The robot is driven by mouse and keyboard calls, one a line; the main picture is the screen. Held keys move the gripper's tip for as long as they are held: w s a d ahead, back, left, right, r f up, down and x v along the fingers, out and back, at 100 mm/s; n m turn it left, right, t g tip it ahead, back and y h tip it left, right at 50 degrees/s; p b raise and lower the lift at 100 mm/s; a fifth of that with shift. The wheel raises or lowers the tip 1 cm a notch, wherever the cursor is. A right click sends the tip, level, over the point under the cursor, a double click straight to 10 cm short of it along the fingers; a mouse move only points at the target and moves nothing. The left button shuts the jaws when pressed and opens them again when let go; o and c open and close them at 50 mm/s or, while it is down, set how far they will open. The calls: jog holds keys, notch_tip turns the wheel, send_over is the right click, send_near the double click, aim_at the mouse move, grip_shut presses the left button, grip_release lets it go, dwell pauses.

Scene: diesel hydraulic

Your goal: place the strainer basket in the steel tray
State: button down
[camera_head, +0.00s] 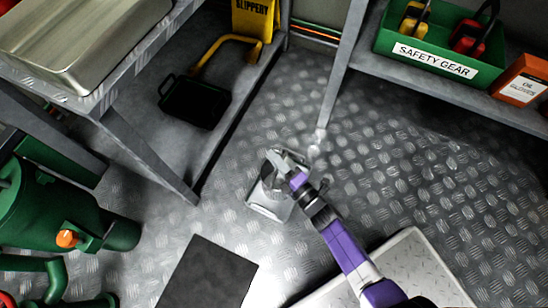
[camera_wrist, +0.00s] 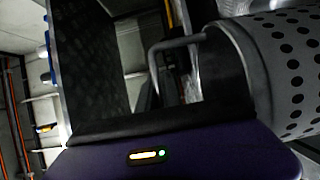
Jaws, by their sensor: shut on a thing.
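The steel tray (camera_head: 85,45) is a shiny shallow metal pan on the grey bench at the upper left of the head view. The strainer basket is a grey cylinder with round holes and a wire handle, large at the right of the wrist view (camera_wrist: 285,75). In the head view, the basket (camera_head: 271,188) appears as a grey metal shape by the end of my arm, partly covered. My gripper (camera_head: 287,167) is shut on the basket, apparently at its handle. It is over the floor, right of and apart from the tray.
A green safety gear box (camera_head: 432,58) and an orange box (camera_head: 522,88) sit on the right shelf. A black container (camera_head: 194,101) and a yellow sign (camera_head: 252,18) are on the lower shelf. Green machinery (camera_head: 45,210) stands at left. Bench legs flank the open floor.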

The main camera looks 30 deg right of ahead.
jog(key=c, duration=1.5)
grip_release()
jog(key=shift+f, duration=0.15)
jog(key=shift+s+d+p, duration=0.15)
jog(key=shift+s+p, duration=0.25)
jog(key=shift+s, duration=0.85)
jog(key=shift+s+d+p, duration=0.2)
jog(key=shift+s+p, duration=0.2)
jog(key=shift+s, duration=0.85)
jog(key=shift+s+d+p, duration=0.15)
jog(key=shift+s+p, duration=0.25)
jog(key=shift+s, duration=0.85)
jog(key=s+r+m+g+h, duration=0.1)
jog(key=s+r+m+h, duration=0.2)
jog(key=s+r+m, duration=1.05)
jog(key=s+r, duration=0.1)
jog(key=r, duration=0.3)
jog(key=s+r+m+g, duration=0.1)
jog(key=s+r+m, duration=0.2)
jog(key=r, duration=0.3)
jog(key=s+r+m+g, duration=0.1)
jog(key=s+r+m, duration=0.2)
jog(key=r, duration=0.3)
jog(key=shift+s, duration=0.5)
